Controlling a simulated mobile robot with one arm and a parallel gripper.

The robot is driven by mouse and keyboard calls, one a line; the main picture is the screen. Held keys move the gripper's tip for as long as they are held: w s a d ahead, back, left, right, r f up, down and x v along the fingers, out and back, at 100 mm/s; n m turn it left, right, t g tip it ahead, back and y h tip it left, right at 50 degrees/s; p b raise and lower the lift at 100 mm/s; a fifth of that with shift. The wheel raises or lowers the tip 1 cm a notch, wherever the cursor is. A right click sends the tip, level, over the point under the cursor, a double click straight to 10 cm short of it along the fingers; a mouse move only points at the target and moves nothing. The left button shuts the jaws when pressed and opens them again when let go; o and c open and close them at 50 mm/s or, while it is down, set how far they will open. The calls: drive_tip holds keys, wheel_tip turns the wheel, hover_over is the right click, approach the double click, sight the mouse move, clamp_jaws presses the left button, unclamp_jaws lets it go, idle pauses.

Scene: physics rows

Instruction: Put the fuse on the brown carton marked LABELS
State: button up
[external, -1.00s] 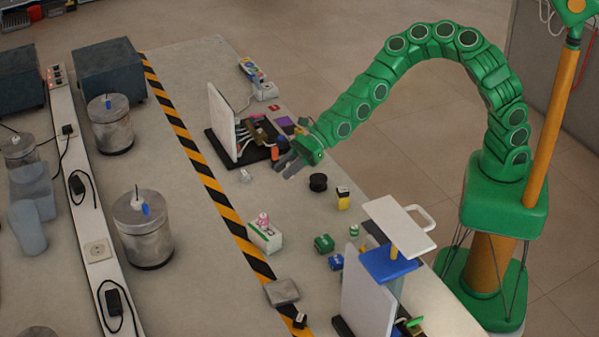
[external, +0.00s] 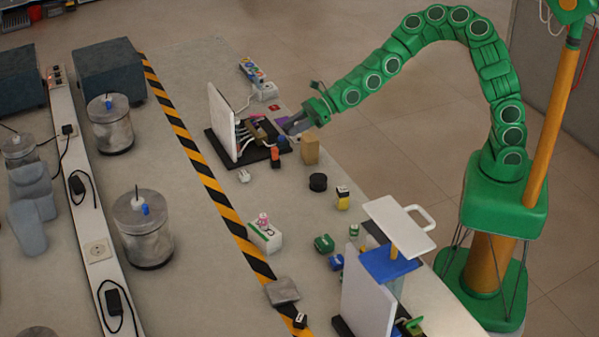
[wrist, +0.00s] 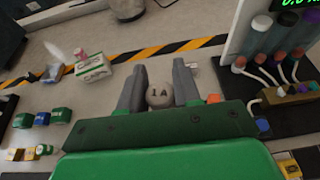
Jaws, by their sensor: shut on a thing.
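My gripper (external: 292,126) is shut on the fuse (wrist: 160,96), a pale round piece marked "1A" seen between the two grey fingers in the wrist view. The fuse cannot be made out in the external view. The brown carton (external: 309,151) stands upright on the table, just in front of and to the right of my gripper in the external view. Its marking is too small to read. I cannot find the carton in the wrist view, where my gripper's body covers the lower middle.
A white panel (external: 221,122) on a black base with wires and coloured parts stands left of my gripper. A black spool (external: 318,182), a yellow block (external: 343,198) and a white-green box (external: 265,236) stand nearer. Bare table lies between the panel and the striped tape (external: 205,175).

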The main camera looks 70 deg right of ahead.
drive_tip(key=r+m+t+h, duration=0.1)
drive_tip(key=m+h, duration=0.1)
hover_over(306, 138)
drive_tip(key=shift+w+f, duration=0.1)
drive_tip(key=shift+f, duration=3.85)
drive_tip(key=shift+f, duration=0.15)
drive_tip(key=o, duration=1)
drive_tip(key=shift+o, duration=0.2)
drive_tip(key=shift+r, duration=0.2)
drive_tip(key=v, duration=1.2)
drive_tip(key=shift+d+f, duration=0.15)
drive_tip(key=shift+f, duration=0.1)
drive_tip(key=shift+r+y, duration=0.1)
drive_tip(key=shift+y, duration=0.2)
